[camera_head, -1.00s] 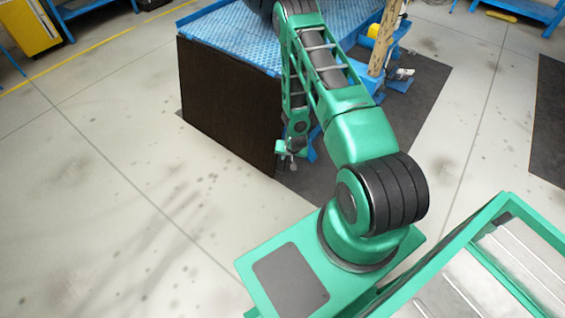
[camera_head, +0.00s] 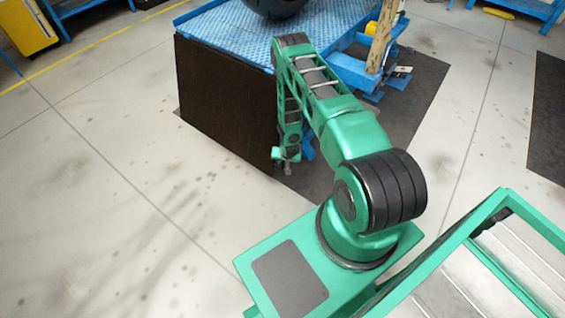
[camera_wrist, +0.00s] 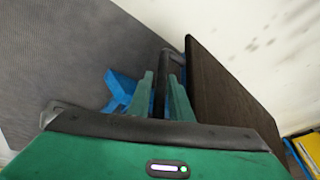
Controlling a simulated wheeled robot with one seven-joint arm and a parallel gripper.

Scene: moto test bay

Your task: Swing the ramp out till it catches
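The ramp (camera_head: 222,100) is a dark brown panel standing upright along the near side of the blue lift table (camera_head: 225,35). In the wrist view the ramp (camera_wrist: 222,90) runs along the right side. A dark bar handle (camera_wrist: 160,88) stands off beside the ramp and joins a grey bracket near the far end. My gripper (camera_wrist: 162,92) has a green finger on each side of this bar, with little or no gap showing. In the head view my gripper (camera_head: 287,153) is low at the ramp's right edge; its fingertips are too small to read there.
A black tyre (camera_head: 275,6) rests on the lift table. A wooden post (camera_head: 382,40) and blue parts stand at its right. A dark mat (camera_head: 415,105) lies under the table. Open pale floor (camera_head: 120,200) is in front and left. A yellow cabinet (camera_head: 27,27) stands far left.

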